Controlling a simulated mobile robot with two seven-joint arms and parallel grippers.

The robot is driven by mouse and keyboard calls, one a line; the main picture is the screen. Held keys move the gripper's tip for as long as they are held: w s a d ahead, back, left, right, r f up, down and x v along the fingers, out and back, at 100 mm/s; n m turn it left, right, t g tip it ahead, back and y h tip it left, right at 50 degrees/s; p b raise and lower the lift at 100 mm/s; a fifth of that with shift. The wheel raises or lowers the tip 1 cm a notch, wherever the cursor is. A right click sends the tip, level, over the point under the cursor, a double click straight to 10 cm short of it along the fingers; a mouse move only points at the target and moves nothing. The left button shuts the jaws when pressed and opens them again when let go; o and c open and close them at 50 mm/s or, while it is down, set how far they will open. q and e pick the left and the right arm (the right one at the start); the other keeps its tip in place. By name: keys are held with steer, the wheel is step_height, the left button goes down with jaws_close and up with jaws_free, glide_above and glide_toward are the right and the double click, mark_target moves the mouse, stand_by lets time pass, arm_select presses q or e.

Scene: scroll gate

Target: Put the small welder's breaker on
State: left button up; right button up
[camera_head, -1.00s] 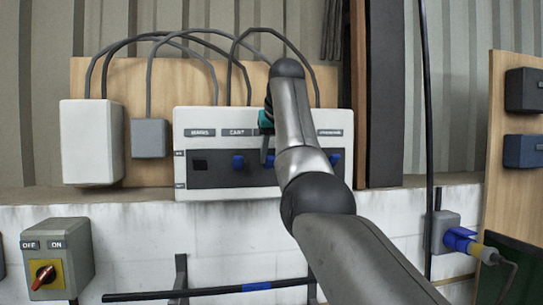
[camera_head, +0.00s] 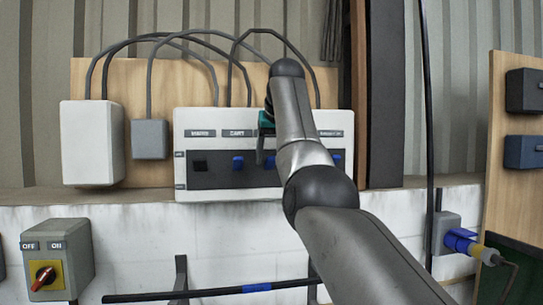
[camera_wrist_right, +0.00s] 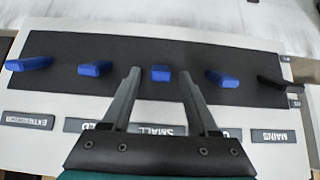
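The white breaker panel (camera_head: 225,195) is on the wooden board, with a black strip of levers. In the right wrist view the panel appears upside down. There the blue lever by the label "SMALL" (camera_wrist_right: 158,129) is the middle one (camera_wrist_right: 160,74). My right gripper (camera_wrist_right: 161,80) is open, with one finger on each side of that lever and a gap to each. In the head view the right gripper (camera_head: 265,145) is at the panel's middle, and my arm hides much of that part. My left gripper is not in view.
Neighbouring blue levers (camera_wrist_right: 95,68) (camera_wrist_right: 222,77) stand close outside the fingers; the black mains lever (camera_wrist_right: 278,84) is at one end. A grey box with a red rotary switch (camera_head: 43,275) is at lower left. A bar (camera_head: 205,292) runs below the panel.

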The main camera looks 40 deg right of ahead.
steer(key=shift+r, duration=0.1)
steer(key=shift+s+a+r, duration=0.1)
steer(key=shift+s+r, duration=0.1)
steer(key=shift+r, duration=0.05)
steer(key=b+v, duration=0.1)
steer(key=v, duration=1.3)
steer(key=shift+r, duration=0.2)
steer(key=shift+s+a+f, duration=0.1)
